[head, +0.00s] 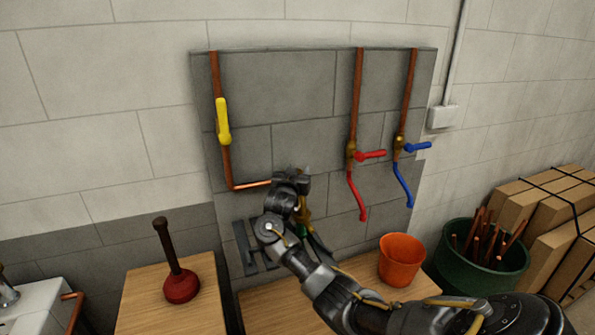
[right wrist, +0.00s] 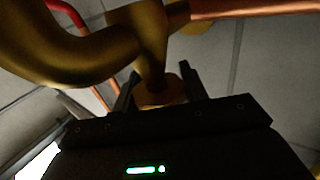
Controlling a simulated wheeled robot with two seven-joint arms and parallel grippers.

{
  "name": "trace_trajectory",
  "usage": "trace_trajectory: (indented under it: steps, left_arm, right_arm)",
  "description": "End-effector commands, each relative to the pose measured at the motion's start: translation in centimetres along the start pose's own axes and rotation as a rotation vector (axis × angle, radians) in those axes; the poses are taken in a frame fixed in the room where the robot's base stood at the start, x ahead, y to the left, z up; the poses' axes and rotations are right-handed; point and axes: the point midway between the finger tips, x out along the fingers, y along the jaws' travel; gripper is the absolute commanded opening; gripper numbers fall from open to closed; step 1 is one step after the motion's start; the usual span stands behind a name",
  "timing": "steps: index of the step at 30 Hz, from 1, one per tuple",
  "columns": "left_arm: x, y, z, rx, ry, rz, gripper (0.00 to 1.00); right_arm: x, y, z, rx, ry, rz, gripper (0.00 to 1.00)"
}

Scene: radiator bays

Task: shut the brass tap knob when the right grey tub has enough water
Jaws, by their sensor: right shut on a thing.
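My right gripper (head: 297,177) is at the wall at the end of a copper pipe, covering most of the brass tap there. A bit of the brass tap body (head: 304,207) shows below it. In the right wrist view my right gripper (right wrist: 158,83) has its two dark fingers on either side of the round brass tap knob (right wrist: 160,92), shut on it. The curved brass spout (right wrist: 75,55) bends away to the left in that view. No grey tub and no running water can be made out in either view. My left gripper is out of view.
A yellow lever (head: 223,120), a red lever (head: 371,154) and a blue lever (head: 417,147) sit on copper pipes around the tap. A plunger (head: 181,286), an orange bucket (head: 401,260) and a green tub (head: 480,270) of pipe pieces stand below. Boxes (head: 540,207) fill the right.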

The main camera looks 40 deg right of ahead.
Motion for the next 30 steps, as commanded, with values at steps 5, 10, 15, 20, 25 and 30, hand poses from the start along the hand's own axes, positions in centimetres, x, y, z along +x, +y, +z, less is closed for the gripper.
trace_trajectory:
  steps: [5,10,15,20,25,30]
  left_arm:
    - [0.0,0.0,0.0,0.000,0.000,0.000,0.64]
    - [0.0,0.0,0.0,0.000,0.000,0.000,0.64]
    - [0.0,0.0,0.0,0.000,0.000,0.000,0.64]
    - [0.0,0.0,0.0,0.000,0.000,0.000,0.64]
    - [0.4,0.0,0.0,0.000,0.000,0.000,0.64]
    - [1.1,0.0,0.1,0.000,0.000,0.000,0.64]
  right_arm:
    - [0.0,0.0,0.0,0.002,0.001,0.000,0.20]
    - [0.0,0.1,0.0,0.002,0.001,0.000,0.57]
    - [0.0,0.1,0.0,0.001,0.001,0.000,0.65]
    - [0.0,0.1,0.0,0.001,0.001,-0.001,0.65]
    - [-1.5,-0.1,0.1,0.003,0.002,-0.003,0.65]
    - [-4.9,-0.1,0.2,0.006,0.000,-0.006,0.65]
